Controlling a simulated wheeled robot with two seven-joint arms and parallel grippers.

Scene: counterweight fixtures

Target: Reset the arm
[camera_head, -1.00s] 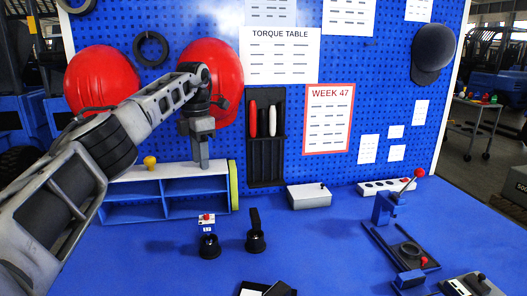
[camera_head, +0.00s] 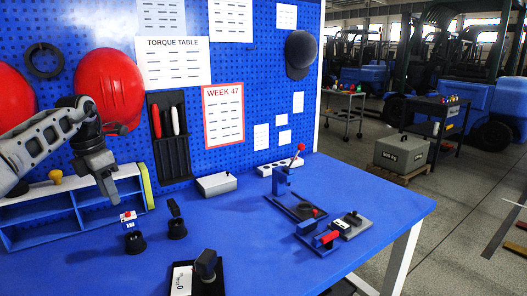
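My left arm comes in from the left. Its gripper (camera_head: 108,188) points down in front of the blue shelf unit (camera_head: 60,212), and I see no object in it. Its fingers overlap from this side, so their gap is hidden. On the right part of the table a blue fixture (camera_head: 281,181) has an upright lever with a red knob (camera_head: 301,147), tilted to the right, and a dark base with a ring. A second, low fixture (camera_head: 318,238) with a red part is in front of it, beside a grey block (camera_head: 350,223). My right gripper is out of view.
A black tray (camera_head: 183,280) with a dark block and a display is at the front edge. A grey box (camera_head: 216,184) is at the pegboard (camera_head: 265,100). The table middle is clear.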

